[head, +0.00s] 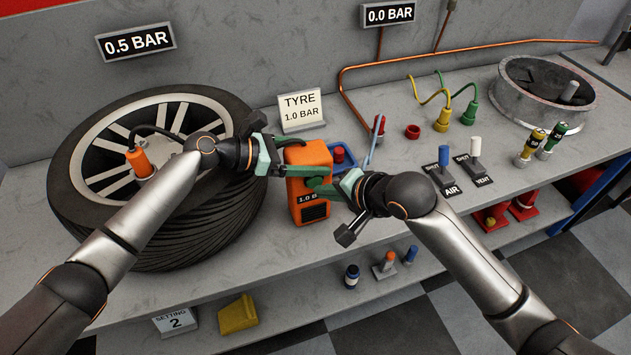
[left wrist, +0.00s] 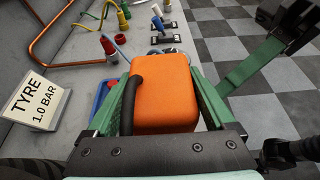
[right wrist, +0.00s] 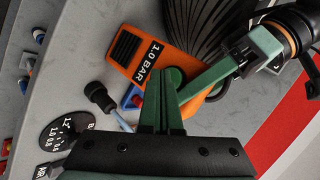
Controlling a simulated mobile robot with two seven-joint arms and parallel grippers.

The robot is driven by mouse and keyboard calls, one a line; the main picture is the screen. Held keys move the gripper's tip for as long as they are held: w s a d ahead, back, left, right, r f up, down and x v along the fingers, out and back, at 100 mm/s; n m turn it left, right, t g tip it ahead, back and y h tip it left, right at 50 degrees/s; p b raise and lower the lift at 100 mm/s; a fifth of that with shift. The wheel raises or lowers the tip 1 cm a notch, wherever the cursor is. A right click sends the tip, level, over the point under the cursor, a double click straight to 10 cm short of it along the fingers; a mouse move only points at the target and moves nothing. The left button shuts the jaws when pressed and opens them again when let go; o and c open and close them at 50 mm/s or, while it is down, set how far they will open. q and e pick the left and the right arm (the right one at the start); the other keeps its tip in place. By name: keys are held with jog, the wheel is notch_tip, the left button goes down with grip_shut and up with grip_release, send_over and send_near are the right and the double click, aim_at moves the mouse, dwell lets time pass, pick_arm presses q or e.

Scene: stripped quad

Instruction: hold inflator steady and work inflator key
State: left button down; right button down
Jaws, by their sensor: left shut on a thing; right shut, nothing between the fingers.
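The orange inflator (head: 307,200) stands upright on the bench right of the tyre (head: 165,220); its front label reads 1.0 BAR. My left gripper (head: 298,158) is shut on its upper body. In the left wrist view the inflator (left wrist: 165,85) sits between the fingers (left wrist: 160,105). My right gripper (head: 322,188) is shut and empty, its tips close to the inflator's front right.
An orange connector (head: 139,162) with a black hose sits at the tyre's wheel. The tyre display (head: 136,42) reads 0.5 BAR; another display (head: 389,14) reads 0.0 BAR. A card (head: 301,110) says TYRE 1.0 BAR. A blue tray (head: 345,150) lies behind the inflator. Lever valves (head: 440,172) stand right.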

jog(key=shift+s+d, duration=0.1)
jog(key=shift+s, duration=0.2)
jog(key=s, duration=0.1)
jog(key=s+d, duration=0.1)
jog(key=s, duration=0.3)
jog(key=shift+d, duration=0.25)
jog(key=shift+w, duration=0.1)
dwell(0.5)
pick_arm(q)
grip_release()
jog(key=shift+a, duration=0.1)
